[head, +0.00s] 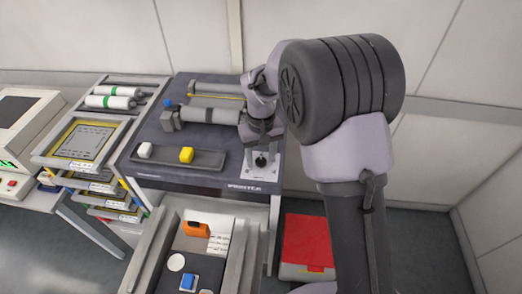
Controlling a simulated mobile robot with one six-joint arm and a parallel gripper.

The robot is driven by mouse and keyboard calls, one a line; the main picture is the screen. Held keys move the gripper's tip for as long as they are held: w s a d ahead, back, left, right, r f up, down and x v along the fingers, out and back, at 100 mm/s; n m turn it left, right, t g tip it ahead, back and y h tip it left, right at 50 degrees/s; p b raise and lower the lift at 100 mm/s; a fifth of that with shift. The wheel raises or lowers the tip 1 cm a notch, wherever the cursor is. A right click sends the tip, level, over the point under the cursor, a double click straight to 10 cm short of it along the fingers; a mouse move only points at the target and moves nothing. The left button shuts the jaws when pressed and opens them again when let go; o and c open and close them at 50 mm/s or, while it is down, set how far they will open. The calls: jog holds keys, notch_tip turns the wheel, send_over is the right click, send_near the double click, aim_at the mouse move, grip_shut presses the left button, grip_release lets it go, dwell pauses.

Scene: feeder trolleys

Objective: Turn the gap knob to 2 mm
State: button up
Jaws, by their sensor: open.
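The gap knob (261,161) is a small dark knob on a white dial plate (280,164) at the front right corner of the dark printer bench. The plate's markings and the knob's pointer are too small to read. My gripper (262,148) hangs from my arm directly above the knob and points down. It is open. The arm end hides part of the plate, and I cannot tell whether the fingers touch the knob.
The dark bench (200,175) carries a roller unit (208,115) and a grey tray (215,161) with a white and a yellow block. A trolley with frames (75,140) stands left.

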aim_at(261, 161)
notch_tip(261, 161, up, 17)
jog(key=p, duration=0.4)
jog(key=shift+r, duration=0.15)
